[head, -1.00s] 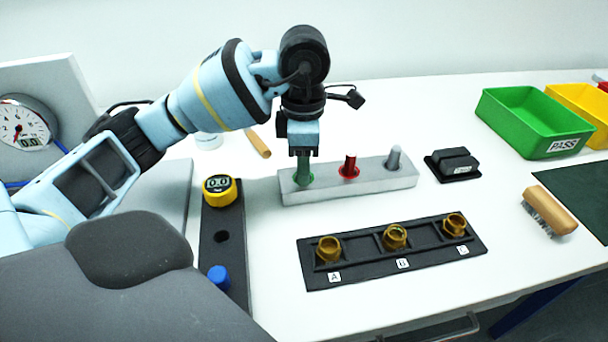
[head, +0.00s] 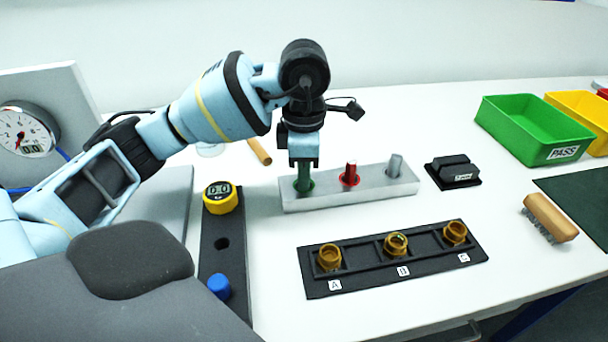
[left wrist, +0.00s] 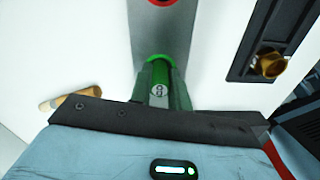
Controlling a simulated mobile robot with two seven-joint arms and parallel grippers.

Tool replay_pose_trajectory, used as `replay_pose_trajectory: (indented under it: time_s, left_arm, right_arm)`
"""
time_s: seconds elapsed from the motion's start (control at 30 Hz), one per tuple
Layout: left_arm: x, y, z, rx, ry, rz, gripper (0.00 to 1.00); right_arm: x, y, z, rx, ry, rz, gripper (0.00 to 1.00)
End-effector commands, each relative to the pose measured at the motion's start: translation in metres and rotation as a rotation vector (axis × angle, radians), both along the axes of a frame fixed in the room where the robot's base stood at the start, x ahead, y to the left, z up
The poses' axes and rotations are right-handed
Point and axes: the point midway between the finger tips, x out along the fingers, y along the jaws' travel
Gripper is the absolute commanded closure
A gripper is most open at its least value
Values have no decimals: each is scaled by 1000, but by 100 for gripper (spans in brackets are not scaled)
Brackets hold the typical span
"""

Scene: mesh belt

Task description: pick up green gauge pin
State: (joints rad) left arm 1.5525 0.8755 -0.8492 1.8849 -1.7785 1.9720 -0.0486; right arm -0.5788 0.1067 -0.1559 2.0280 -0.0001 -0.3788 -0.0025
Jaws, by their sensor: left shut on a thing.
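The green gauge pin (head: 304,176) stands upright in the left hole of a light grey block (head: 334,199), with a green ring around its base. My left gripper (head: 304,166) is above the block, pointing down, and is shut on the pin. In the left wrist view the green pin (left wrist: 160,92) shows between the fingers (left wrist: 161,88), its marked top facing the camera. A red pin (head: 350,174) and a grey pin (head: 394,166) stand in the same block to the right. My right gripper is not in view.
A black rack (head: 318,285) with several brass fittings lies in front of the block. A black strip with a yellow gauge (head: 220,197) and blue knob (head: 219,286) is left. A black fixture (head: 454,171), green bin (head: 530,130) and brush (head: 550,217) are right.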

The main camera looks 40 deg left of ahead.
Motion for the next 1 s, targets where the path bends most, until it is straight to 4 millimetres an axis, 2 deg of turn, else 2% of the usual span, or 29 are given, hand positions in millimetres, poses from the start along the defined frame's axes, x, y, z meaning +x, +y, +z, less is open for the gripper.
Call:
replay_pose_trajectory:
  time_s: [0.17, 0.4, 0.8, 1.0]
  left_arm:
    - [1, 0, 9, -1, -2, 0, 100]
    - [-1, -4, 39, 0, -4, -2, 100]
    - [-37, -88, 44, -1, -2, -8, 100]
    - [-53, -124, 48, -2, -1, -5, 100]
  right_arm:
    - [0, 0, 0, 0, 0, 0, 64]
    - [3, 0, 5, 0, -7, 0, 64]
    - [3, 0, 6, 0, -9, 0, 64]
    - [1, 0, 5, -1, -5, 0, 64]
